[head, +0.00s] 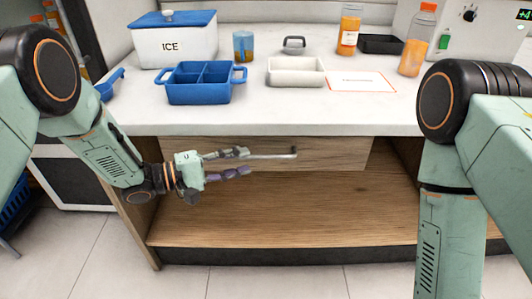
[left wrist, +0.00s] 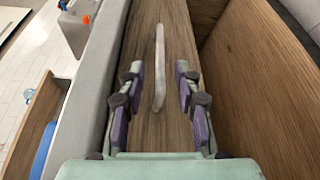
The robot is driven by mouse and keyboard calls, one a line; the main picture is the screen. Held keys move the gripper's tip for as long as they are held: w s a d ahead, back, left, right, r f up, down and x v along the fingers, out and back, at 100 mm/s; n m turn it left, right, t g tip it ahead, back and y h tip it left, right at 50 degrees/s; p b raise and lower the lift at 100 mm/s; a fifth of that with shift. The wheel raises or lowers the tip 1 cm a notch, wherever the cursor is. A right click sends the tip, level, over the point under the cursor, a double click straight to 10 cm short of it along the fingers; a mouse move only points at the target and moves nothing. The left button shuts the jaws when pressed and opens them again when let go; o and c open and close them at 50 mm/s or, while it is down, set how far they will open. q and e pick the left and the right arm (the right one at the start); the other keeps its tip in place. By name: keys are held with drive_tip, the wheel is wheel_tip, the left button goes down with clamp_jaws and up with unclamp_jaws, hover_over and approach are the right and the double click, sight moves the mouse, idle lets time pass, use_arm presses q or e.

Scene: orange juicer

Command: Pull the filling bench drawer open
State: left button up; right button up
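The wooden drawer front (head: 335,155) sits under the white counter and looks shut. Its long pale bar handle (head: 275,156) runs sideways across it. My left gripper (head: 242,162) is at the left part of the handle. In the left wrist view, the handle (left wrist: 159,65) lies between the two purple-padded fingers of my left gripper (left wrist: 160,103). The fingers are open, with a gap on both sides of the bar. My right arm hangs at the right of the head view, and its gripper is out of the picture.
The counter (head: 300,115) holds a blue divided tray (head: 205,95), a white tray (head: 297,82), an ICE box (head: 175,45) and juice bottles (head: 417,45). An open wooden shelf (head: 300,220) lies below the drawer. The floor in front is clear.

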sight(263, 158)
use_arm(q)
drive_tip(key=b+x, duration=0.2)
drive_tip(key=x, duration=0.6)
drive_tip(key=shift+s+b, duration=0.2)
drive_tip(key=shift+b, duration=0.2)
drive_tip(key=shift+c, duration=0.4)
clamp_jaws()
